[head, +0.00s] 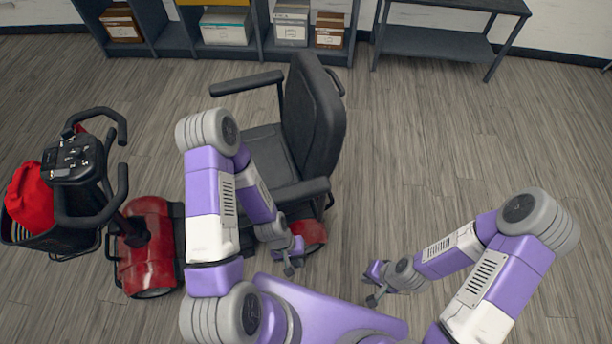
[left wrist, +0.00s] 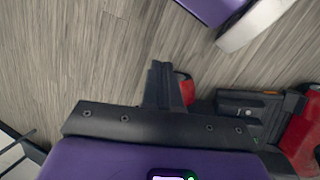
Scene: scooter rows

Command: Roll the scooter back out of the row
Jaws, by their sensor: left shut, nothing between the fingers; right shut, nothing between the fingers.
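One red mobility scooter (head: 150,245) stands side-on at the left, its black seat (head: 312,115) facing left. Its handlebar (head: 90,170) is at the far left. My left arm crosses in front of the scooter and hides part of its deck and seat base. My left gripper (head: 289,269) is shut and empty, beside the scooter's red rear end (head: 312,232). In the left wrist view, its closed fingers (left wrist: 163,75) show, with red and black scooter parts (left wrist: 300,135) at the right. I cannot tell whether they touch. My right gripper (head: 373,298) is shut and empty above bare floor.
A basket (head: 55,238) with a red bag (head: 30,196) hangs at the scooter's front. A dark shelf unit (head: 180,33) with boxes stands along the back wall. A dark table (head: 440,45) stands at the back right. The wooden floor (head: 440,130) to the right is clear.

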